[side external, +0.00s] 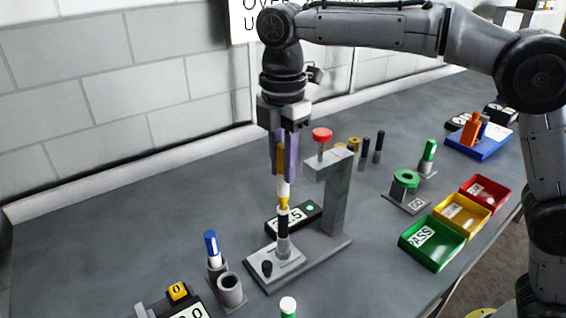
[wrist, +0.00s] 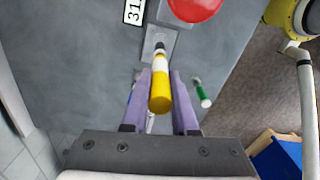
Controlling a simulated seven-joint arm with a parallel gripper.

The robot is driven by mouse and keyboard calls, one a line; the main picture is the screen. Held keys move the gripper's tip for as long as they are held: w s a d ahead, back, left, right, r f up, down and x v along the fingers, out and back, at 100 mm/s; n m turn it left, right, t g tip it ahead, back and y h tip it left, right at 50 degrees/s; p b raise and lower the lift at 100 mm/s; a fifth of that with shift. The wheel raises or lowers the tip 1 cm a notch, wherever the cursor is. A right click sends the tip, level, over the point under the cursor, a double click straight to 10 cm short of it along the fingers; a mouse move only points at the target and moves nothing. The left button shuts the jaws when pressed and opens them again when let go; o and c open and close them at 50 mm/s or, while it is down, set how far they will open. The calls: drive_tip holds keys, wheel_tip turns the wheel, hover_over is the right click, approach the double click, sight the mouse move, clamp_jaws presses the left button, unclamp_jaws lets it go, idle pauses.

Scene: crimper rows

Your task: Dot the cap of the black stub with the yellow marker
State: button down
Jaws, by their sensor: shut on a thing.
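My gripper (side external: 284,168) is shut on the yellow marker (side external: 283,188), which hangs upright with its yellow tip down. The black stub (side external: 283,226) stands upright in a grey holder on the press base, directly below the tip. The tip is at the top of the stub; I cannot tell whether they touch. In the wrist view the yellow marker (wrist: 160,88) lies between the purple fingers (wrist: 161,76), and the stub's dark part (wrist: 160,45) shows just past it, its cap mostly hidden.
The press's upright (side external: 338,195) and red knob (side external: 321,135) stand close on the right. A blue marker (side external: 212,245) stands in a holder at front left, a green one (side external: 430,150) at back right. Green (side external: 432,258), yellow and red trays line the right edge.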

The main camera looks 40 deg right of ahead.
drive_tip(key=shift+r, duration=3.5)
drive_tip(key=w+d+f+m, duration=0.2)
drive_tip(key=d+f+m, duration=0.6)
drive_tip(key=d, duration=0.5)
drive_tip(key=w+d+f+m, duration=0.2)
drive_tip(key=d+f+m, duration=0.6)
drive_tip(key=d+f, duration=0.5)
drive_tip(key=shift+w+d+f, duration=0.2)
drive_tip(key=shift+d, duration=0.35)
